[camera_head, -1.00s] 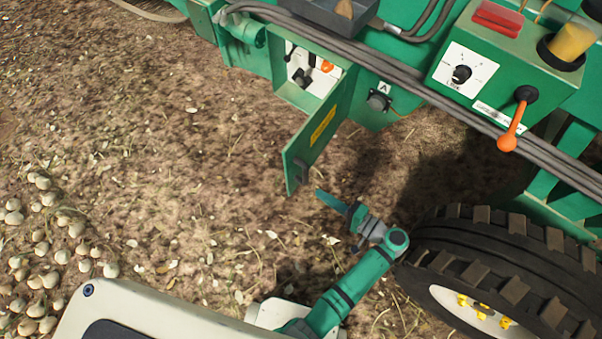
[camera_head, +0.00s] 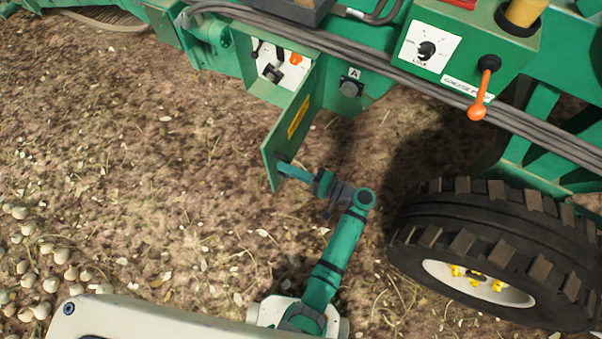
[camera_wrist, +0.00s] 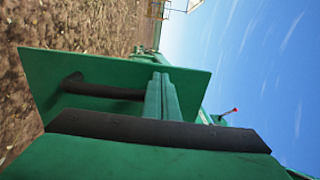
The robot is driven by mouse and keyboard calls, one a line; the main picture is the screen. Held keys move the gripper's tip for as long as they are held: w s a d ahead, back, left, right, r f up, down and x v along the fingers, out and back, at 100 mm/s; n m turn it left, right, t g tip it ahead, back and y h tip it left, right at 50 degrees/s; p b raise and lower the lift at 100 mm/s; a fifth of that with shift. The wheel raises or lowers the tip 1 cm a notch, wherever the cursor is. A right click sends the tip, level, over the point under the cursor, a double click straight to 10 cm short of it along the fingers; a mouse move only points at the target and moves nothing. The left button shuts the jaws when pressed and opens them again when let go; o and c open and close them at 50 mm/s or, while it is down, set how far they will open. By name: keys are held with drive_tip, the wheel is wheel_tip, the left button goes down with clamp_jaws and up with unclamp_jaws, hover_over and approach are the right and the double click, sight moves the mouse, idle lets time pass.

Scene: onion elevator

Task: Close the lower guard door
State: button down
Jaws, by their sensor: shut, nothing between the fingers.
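The lower guard door (camera_head: 281,144) is a green panel with a yellow label. It stands open, swung out from the box with the switches (camera_head: 283,68). My gripper (camera_head: 283,170) is shut and empty, at the door's lower free end on its right-hand face. In the wrist view my shut fingers (camera_wrist: 162,97) lie in front of the door panel (camera_wrist: 110,70), beside its dark bar handle (camera_wrist: 98,88). I cannot tell whether the fingers touch the door. In the head view the handle is largely hidden by the gripper.
A large black tyre (camera_head: 480,240) stands right of my arm. Grey hoses (camera_head: 380,70) run across the green machine above. A control box with a dial (camera_head: 427,50) and an orange lever (camera_head: 478,105) is at upper right. Bare soil lies left of the door, with onions (camera_head: 50,265) at far left.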

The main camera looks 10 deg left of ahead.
drive_tip(key=shift+x, duration=1.45)
